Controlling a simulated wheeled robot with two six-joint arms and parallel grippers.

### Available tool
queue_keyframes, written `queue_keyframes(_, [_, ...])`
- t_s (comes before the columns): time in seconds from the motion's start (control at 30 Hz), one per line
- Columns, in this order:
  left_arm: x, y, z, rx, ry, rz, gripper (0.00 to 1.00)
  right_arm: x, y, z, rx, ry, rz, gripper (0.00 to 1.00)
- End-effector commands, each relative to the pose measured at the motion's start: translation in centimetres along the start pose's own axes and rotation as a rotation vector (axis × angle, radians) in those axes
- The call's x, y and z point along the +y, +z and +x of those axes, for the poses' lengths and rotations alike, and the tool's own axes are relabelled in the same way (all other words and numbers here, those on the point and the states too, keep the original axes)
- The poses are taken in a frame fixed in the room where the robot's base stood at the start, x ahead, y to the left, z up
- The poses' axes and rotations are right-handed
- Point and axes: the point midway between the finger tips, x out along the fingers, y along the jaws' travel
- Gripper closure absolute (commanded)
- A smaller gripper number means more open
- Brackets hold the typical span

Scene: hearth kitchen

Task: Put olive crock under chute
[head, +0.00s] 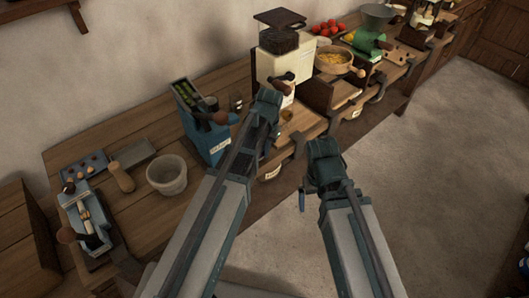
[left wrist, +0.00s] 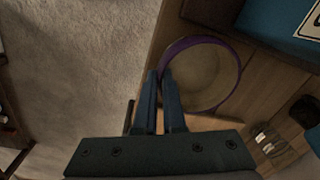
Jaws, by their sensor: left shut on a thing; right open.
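In the left wrist view, a round crock (left wrist: 235,75) with a purple rim and pale inside stands over the wooden counter. I take it as the olive crock. My left gripper (left wrist: 160,80) is shut on the near edge of its rim; the crock looks empty. In the head view my left gripper (head: 268,100) is in front of the cream machine, and my arm hides the crock. A blue machine (head: 205,135) with green pieces on top stands left of it; its chute cannot be made out. My right gripper (head: 322,150) is open and empty, off the counter's front edge.
A pale grey pot (head: 167,182) and a blue slicer-like device (head: 88,225) stand on the counter at left. A cream machine (head: 285,65), a bowl of yellow bits (head: 333,69) and a green grinder (head: 370,35) line the right. Open floor lies at right.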

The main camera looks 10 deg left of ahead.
Motion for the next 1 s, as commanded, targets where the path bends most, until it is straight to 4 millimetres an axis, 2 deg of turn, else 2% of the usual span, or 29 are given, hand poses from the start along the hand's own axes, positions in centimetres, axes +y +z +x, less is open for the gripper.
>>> queue_keyframes(0.17, [0.0, 0.0, 0.3, 0.0, 0.0, 0.0, 1.0, 0.0, 0.0, 0.3, 0.0, 0.0, 0.0, 0.0])
queue_keyframes(0.2, [0.0, 0.0, 0.3, 0.0, 0.0, 0.0, 0.91, 0.0, 0.0, 0.3, 0.0, 0.0, 0.0, 0.0])
queue_keyframes(0.37, [0.0, 0.0, 0.2, 0.0, 0.0, 0.0, 0.63, 0.0, 0.0, 0.2, 0.0, 0.0, 0.0, 0.0])
queue_keyframes(0.77, [0.0, 0.0, -0.1, 0.0, 0.0, 0.0, 0.63, 0.0, 0.0, -0.1, 0.0, 0.0, 0.0, 0.0])
queue_keyframes(1.0, [0.0, 0.0, -2.0, 0.0, 0.0, 0.0, 0.63, 0.2, 0.1, -2.0, 0.0, 0.0, 0.0, 0.0])
